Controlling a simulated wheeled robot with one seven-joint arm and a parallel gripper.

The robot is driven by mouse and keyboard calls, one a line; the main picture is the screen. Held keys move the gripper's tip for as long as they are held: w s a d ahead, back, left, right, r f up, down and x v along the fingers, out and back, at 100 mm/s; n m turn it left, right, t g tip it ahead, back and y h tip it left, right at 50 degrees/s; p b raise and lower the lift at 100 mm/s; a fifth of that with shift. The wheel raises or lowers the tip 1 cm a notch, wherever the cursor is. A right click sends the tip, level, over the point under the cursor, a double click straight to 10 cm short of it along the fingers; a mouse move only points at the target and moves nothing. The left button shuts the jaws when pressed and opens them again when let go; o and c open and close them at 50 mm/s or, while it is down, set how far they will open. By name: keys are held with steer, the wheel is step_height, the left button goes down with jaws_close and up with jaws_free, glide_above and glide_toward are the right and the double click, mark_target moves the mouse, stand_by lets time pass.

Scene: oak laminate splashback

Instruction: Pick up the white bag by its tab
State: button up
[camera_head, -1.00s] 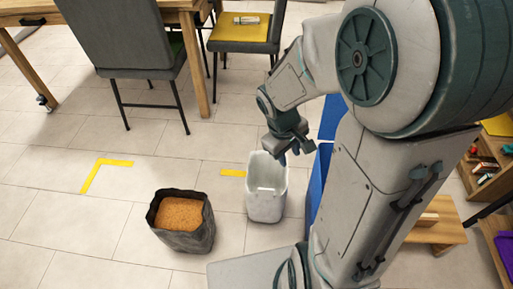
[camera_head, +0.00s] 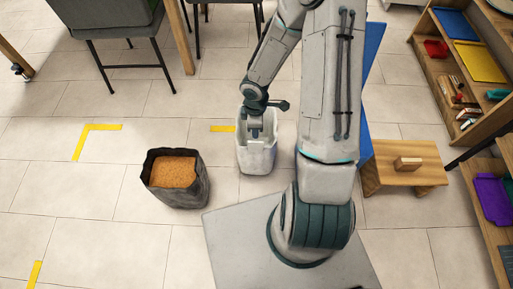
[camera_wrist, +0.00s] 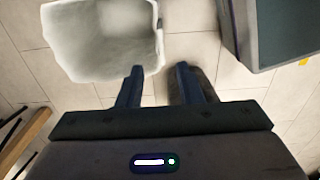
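The white bag (camera_head: 257,159) stands upright and open-topped on the tiled floor. My gripper (camera_head: 255,134) is at its mouth in the head view, overlapping the far part of the rim. In the wrist view the bag (camera_wrist: 95,62) fills the upper left, and its empty inside shows. The bag's tab is not clearly visible.
A black bag with orange-brown contents (camera_head: 180,197) stands left of the white bag. A blue panel (camera_head: 373,53) and a wooden stool (camera_head: 425,164) are to the right, with shelves beyond. Chairs stand behind. Yellow tape (camera_head: 98,127) marks open floor at left.

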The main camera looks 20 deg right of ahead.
mark_target(255, 143)
step_height(255, 143, down, 11)
steer(key=b, duration=0.5)
steer(key=shift+s+r+b, duration=0.1)
steer(key=shift+r+b, duration=0.1)
steer(key=shift+b, duration=0.1)
jaws_close()
